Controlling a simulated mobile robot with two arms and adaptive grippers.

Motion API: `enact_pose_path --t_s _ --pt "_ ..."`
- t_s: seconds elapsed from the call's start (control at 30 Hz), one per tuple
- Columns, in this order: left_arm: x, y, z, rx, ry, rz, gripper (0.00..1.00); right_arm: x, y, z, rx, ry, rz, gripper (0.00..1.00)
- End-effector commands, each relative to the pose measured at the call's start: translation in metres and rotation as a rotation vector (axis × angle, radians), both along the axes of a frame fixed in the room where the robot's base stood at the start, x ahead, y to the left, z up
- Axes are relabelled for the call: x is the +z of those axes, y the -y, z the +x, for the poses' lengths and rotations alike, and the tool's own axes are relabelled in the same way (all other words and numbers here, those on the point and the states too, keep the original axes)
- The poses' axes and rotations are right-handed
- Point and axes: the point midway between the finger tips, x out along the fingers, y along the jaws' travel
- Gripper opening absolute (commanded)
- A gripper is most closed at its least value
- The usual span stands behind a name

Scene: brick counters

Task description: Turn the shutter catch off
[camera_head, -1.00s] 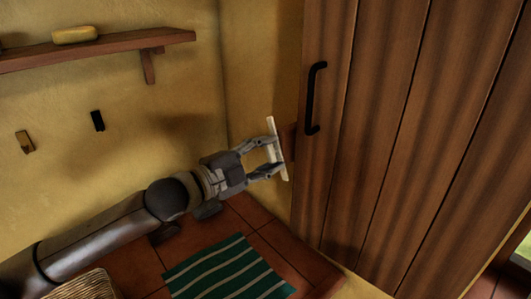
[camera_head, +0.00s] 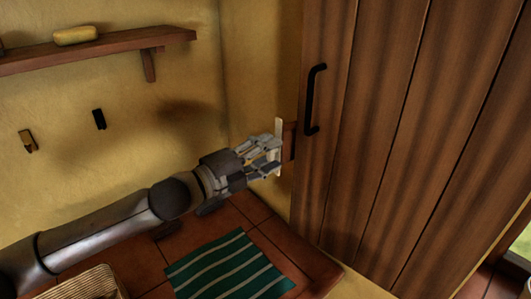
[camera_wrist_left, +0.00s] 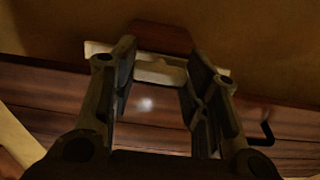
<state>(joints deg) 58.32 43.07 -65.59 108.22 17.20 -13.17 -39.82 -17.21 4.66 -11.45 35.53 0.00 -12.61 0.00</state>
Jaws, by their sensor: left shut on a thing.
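The shutter catch (camera_head: 278,124) is a pale bar on a small dark wooden block (camera_head: 289,142), beside the edge of the plank shutter (camera_head: 375,130). It stands nearly upright in the head view. My left gripper (camera_head: 272,153) is shut on the catch and hides its middle. In the left wrist view the catch (camera_wrist_left: 98,47) runs across behind the fingers, with its raised middle part (camera_wrist_left: 160,72) between them. My right gripper is not in view.
A black handle (camera_head: 313,100) stands out from the shutter, right of my gripper. A shelf (camera_head: 110,48) with a yellow block is on the left wall, above two small hooks. A green striped cloth (camera_head: 228,268) and a woven basket (camera_head: 85,284) are below.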

Motion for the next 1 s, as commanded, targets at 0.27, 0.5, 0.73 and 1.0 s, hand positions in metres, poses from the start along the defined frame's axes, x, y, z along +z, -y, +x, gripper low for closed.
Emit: enact_pose_path --t_s 0.27,0.5,0.73,1.0 --pt "-0.002 0.0 0.0 0.0 0.002 0.006 0.46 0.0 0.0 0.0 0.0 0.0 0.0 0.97" --pt "-0.001 0.0 0.0 0.0 0.002 0.003 0.64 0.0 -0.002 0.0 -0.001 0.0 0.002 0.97" --pt "-0.001 -0.001 -0.001 0.001 0.002 0.003 0.64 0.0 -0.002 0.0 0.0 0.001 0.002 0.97" --pt "-0.001 -0.025 -0.021 0.002 0.0 0.004 0.64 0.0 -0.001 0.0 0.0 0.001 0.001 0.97"
